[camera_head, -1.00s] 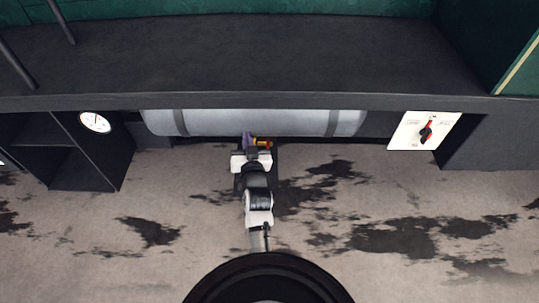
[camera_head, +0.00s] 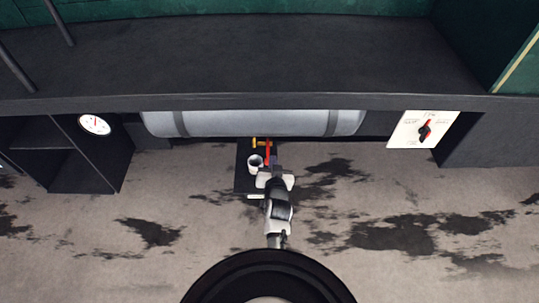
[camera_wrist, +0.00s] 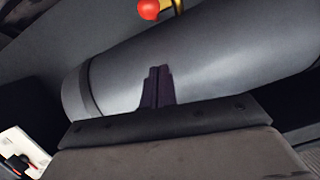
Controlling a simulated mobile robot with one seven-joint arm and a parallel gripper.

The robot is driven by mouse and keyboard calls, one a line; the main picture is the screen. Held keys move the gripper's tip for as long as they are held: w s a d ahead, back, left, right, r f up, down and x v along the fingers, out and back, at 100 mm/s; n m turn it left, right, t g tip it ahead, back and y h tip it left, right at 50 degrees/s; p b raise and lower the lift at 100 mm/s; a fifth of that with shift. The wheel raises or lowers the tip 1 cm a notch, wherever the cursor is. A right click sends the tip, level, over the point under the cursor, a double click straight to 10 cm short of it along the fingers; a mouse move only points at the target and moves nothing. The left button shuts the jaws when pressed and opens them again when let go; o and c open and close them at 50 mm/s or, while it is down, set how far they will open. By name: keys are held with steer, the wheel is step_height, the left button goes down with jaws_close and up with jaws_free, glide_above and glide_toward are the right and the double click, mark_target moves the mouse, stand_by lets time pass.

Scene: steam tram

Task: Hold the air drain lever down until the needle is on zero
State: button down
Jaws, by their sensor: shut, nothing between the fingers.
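The air drain lever shows as a red handle (camera_head: 267,150) with brass-yellow fitting (camera_head: 254,142) at the front underside of the grey air tank (camera_head: 270,122). In the wrist view its red round end (camera_wrist: 148,9) and brass part sit at the top edge. My gripper (camera_wrist: 157,72) is shut and empty, its dark purple fingers in front of the tank and apart from the red end in that picture. In the head view my gripper covers the area just below the red handle; contact cannot be told. The round gauge (camera_head: 95,124) is at the left; its reading is too small to tell.
A white cup-like part (camera_head: 255,162) stands on a dark plate (camera_head: 243,180) left of my gripper. A white panel with a red and black rotary switch (camera_head: 425,130) is at the right. A dark running board (camera_head: 240,60) overhangs the tank.

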mark_target(268, 151)
steer(key=x, duration=0.6)
steer(key=shift+w+p, duration=0.3)
steer(key=shift+w, duration=0.05)
steer(key=f, duration=0.3)
steer(key=shift+w+a+f+b, duration=0.2)
steer(key=shift+w+a+b, duration=0.05)
steer(key=shift+a+b, duration=0.1)
steer(key=shift+f, duration=0.4)
steer(key=shift+f+b, duration=0.15)
steer(key=shift+b, duration=0.25)
